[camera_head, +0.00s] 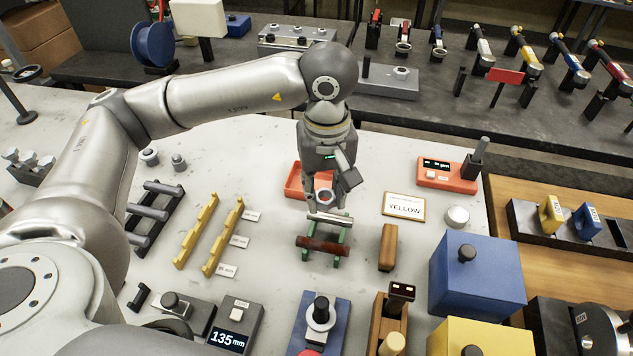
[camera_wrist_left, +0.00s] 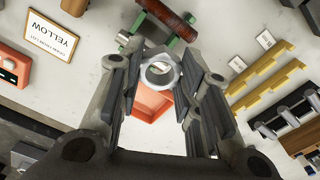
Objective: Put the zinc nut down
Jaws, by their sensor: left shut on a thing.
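My left gripper (camera_head: 333,192) is shut on the zinc nut (camera_head: 325,196), a grey metal ring. In the left wrist view the nut (camera_wrist_left: 159,72) sits between the fingertips of the left gripper (camera_wrist_left: 160,80). The nut is held above an orange-red tray (camera_head: 293,183), which is partly hidden behind the gripper. The tray also shows below the nut in the left wrist view (camera_wrist_left: 150,103). A small green rack (camera_head: 337,262) with a silver bar and a dark red bar lies just in front of the gripper. My right gripper is not in view.
A "YELLOW" card (camera_head: 404,207) and a wooden block (camera_head: 388,247) stand to the right. Yellow stepped racks (camera_head: 196,232) stand to the left. Blue (camera_head: 478,277) and yellow boxes fill the front right. The white bench is clear between the tray and the yellow racks.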

